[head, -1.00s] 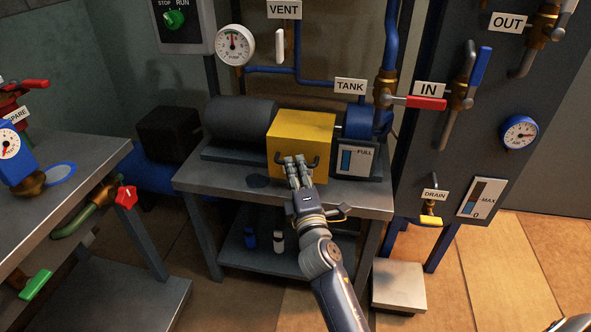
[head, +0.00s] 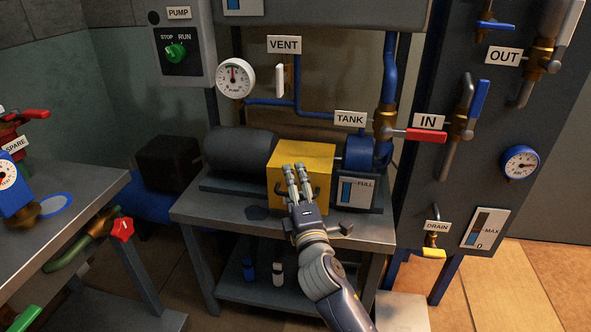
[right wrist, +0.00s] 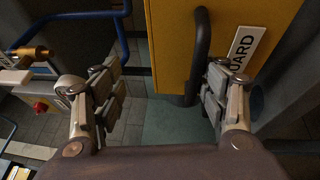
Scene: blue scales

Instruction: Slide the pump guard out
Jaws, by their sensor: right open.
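The yellow pump guard (head: 318,160) is a box on the pump bench, between the dark motor and the blue pump. My right gripper (head: 299,172) reaches in from below, its fingers in front of the guard's front face. In the right wrist view, the guard (right wrist: 178,40) fills the upper right, with a label reading "UARD" in part. Its dark bar handle (right wrist: 201,55) runs between the open fingers of my right gripper (right wrist: 160,88), nearer the right finger. Whether either finger touches it cannot be told. My left gripper is not in view.
The dark motor (head: 240,150) stands left of the guard, and the blue pump (head: 368,155) and a level gauge (head: 357,190) right of it. The bench top (head: 215,208) is clear at front left.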

